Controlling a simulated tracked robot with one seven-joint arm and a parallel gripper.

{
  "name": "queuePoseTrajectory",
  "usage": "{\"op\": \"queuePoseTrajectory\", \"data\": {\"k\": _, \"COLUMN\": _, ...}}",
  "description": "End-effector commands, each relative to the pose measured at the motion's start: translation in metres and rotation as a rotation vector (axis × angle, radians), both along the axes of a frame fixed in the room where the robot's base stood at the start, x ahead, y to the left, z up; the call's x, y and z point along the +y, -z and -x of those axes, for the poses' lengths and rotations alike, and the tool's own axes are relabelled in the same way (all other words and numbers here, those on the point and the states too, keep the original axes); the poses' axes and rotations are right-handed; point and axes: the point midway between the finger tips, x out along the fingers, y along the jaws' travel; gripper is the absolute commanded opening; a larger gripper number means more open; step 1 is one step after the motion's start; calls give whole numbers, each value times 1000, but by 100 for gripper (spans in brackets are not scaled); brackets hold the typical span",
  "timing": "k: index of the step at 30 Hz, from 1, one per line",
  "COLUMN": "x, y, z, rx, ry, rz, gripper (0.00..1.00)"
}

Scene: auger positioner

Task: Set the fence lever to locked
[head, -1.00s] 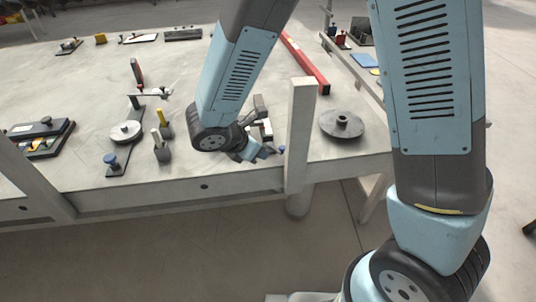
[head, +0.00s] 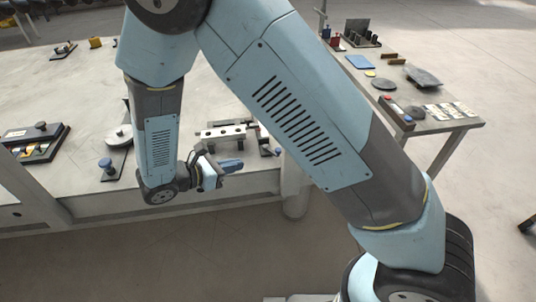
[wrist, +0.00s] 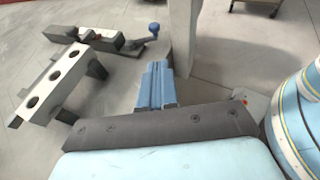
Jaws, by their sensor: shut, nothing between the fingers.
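The fence (head: 222,133), a pale bar with round holes, stands near the table's front edge; it also shows at the left of the wrist view (wrist: 62,78). A small lever with a blue knob (wrist: 153,28) sits on a dark base at the far end of the fence assembly. The knob shows small in the head view (head: 278,151). I cannot tell the lever's setting. My gripper (head: 236,164) is shut and empty, on the near side of the fence and left of the knob. Its blue fingers (wrist: 157,85) are together and apart from the lever.
A pale post (wrist: 184,35) rises right of the lever at the table's front edge. A blue-knobbed fixture (head: 106,163) and a dark tray (head: 35,138) lie to the left. A side table (head: 450,125) with small parts stands at the right.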

Motion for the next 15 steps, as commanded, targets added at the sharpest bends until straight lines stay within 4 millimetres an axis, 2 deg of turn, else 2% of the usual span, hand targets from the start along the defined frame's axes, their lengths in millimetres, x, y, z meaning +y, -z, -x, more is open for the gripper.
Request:
{"op": "queuePoseTrajectory", "data": {"k": 3, "x": 9, "y": 7, "z": 2, "rx": -65, "ry": -10, "rz": 54, "gripper": 0}}
{"op": "queuePoseTrajectory", "data": {"k": 8, "x": 12, "y": 9, "z": 2, "rx": -104, "ry": -13, "rz": 83, "gripper": 0}}
{"op": "queuePoseTrajectory", "data": {"k": 15, "x": -5, "y": 13, "z": -12, "rx": -106, "ry": -11, "rz": 85, "gripper": 0}}
